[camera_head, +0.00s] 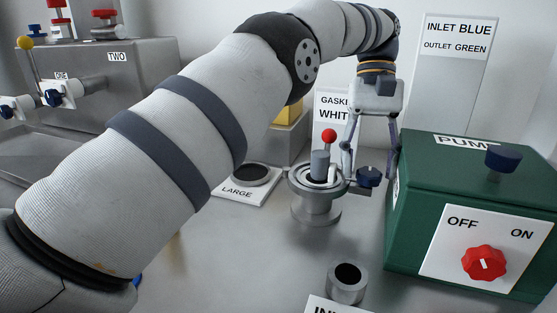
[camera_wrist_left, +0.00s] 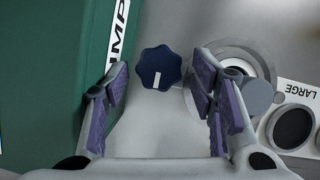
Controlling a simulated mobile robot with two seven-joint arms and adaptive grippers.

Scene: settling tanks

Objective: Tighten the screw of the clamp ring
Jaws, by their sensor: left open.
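The clamp ring (camera_head: 296,184) sits around the top of a round metal fitting. Its screw has a dark blue lobed knob (camera_head: 369,177) on the right side; in the left wrist view the knob (camera_wrist_left: 159,67) shows a white mark. My left gripper (camera_head: 371,165) is open and points down over the knob. In the left wrist view its two purple-padded fingers (camera_wrist_left: 160,78) stand either side of the knob, with gaps on both sides. The right finger overlaps the ring's edge in that view. My right gripper is not in view.
The green pump box (camera_head: 420,165) stands close on the right, with a red dial (camera_head: 484,263). A red-balled lever (camera_head: 329,136) rises from the fitting. A card labelled LARGE (camera_head: 240,193) lies left; a small metal cup (camera_head: 346,284) stands in front.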

